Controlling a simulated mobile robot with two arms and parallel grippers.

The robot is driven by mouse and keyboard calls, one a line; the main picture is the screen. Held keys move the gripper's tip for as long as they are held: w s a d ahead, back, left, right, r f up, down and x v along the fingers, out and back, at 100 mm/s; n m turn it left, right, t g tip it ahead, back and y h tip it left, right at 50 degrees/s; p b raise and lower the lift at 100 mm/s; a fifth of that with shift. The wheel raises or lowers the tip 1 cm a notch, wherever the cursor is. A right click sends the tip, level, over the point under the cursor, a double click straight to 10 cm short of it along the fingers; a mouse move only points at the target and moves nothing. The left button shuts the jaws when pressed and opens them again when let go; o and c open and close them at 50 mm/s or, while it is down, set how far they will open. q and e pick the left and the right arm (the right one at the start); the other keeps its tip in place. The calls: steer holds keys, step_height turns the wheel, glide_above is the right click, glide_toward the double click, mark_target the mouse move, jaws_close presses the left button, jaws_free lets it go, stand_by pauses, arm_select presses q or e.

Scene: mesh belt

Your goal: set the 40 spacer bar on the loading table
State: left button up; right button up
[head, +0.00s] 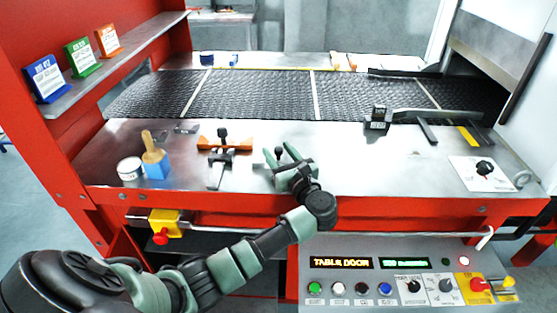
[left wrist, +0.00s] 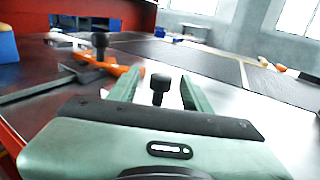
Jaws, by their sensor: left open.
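My left gripper (head: 280,153) is over the loading table (head: 355,165), open. A black knob (left wrist: 158,84) stands between its two green fingers in the left wrist view, with a gap on each side. What the knob sits on is hidden by the gripper, so I cannot tell whether it belongs to the 40 spacer bar. To the left, a grey bar with a black knob (head: 222,134) lies at an orange piece (head: 240,140); they also show in the left wrist view (left wrist: 127,71). No "40" marking is readable. My right gripper is not in view.
A blue holder (head: 156,170) with a wooden-handled tool and a white tin (head: 130,169) stand at left. The black mesh belt (head: 255,95) runs behind. A black device (head: 377,119) stands at the table's back right.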

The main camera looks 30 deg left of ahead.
arm_select(q)
jaws_close()
steer(key=shift+r, duration=0.1)
